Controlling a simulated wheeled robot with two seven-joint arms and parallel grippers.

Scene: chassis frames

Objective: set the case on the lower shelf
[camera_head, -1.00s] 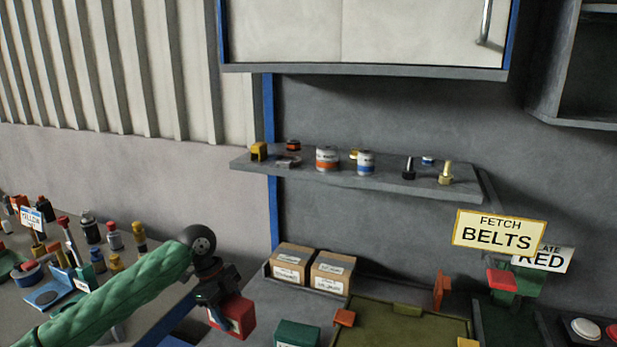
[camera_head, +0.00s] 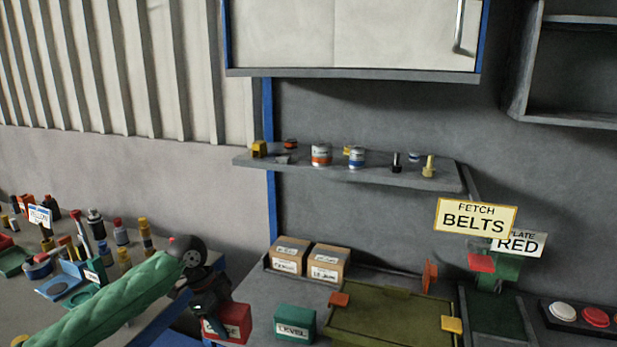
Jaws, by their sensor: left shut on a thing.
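My left gripper (camera_head: 209,306) is at the lower left of the head view, at the end of my green-sleeved arm. It is shut on a red case (camera_head: 236,315) with a white label, partly hidden by the gripper. The case is low in the picture, left of a green box marked LEVEL (camera_head: 295,320). A grey wall shelf (camera_head: 380,181) is above and to the right of the gripper, below the white cabinet. It carries several cans and small parts. My right gripper is not in view.
Two cardboard boxes (camera_head: 308,262) stand on the grey bench below the shelf. An olive tray (camera_head: 390,328) and signs reading FETCH BELTS (camera_head: 476,216) and RED (camera_head: 520,243) are at right. The left table (camera_head: 120,305) is crowded with bottles and tools. The wall cabinet (camera_head: 350,35) overhangs the shelf.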

